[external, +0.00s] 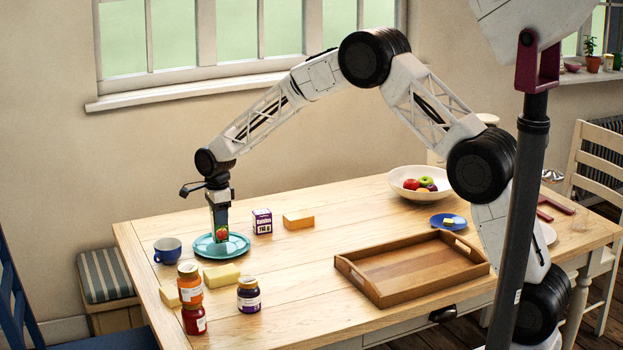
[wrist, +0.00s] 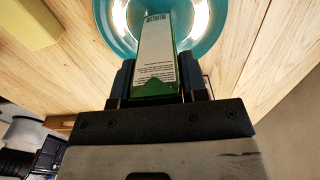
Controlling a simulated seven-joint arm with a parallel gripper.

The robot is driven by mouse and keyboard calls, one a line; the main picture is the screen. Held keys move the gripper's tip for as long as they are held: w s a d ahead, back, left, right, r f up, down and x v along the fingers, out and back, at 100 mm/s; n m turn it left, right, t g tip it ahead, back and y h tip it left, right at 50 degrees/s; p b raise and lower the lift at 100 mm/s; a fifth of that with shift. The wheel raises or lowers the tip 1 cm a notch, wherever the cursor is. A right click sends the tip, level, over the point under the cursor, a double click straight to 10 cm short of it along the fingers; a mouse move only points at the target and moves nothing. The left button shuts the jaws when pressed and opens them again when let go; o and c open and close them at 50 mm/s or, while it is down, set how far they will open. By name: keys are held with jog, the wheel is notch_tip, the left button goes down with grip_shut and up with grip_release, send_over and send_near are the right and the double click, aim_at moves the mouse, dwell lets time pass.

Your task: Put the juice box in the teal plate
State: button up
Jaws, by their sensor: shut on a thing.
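The juice box (external: 222,234) is green and white with a red fruit picture. It is upright over the teal plate (external: 240,247) on the table. My gripper (external: 219,211) points down and is shut on the juice box. In the wrist view the juice box (wrist: 156,50) extends from between my gripper's fingers (wrist: 157,85) over the middle of the teal plate (wrist: 103,20). I cannot tell whether the bottom of the box touches the plate.
A blue mug (external: 168,250) stands left of the plate. A purple-and-white box (external: 262,221) and an orange block (external: 298,219) are to its right. Butter-coloured blocks (external: 222,275) and jars (external: 249,296) stand in front. A wooden tray (external: 362,286) is further right.

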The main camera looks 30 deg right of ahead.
jog(key=shift+f, duration=1.15)
jog(key=shift+f, duration=0.1)
jog(key=o, duration=1)
jog(key=shift+o, duration=0.2)
jog(key=shift+r, duration=6.1)
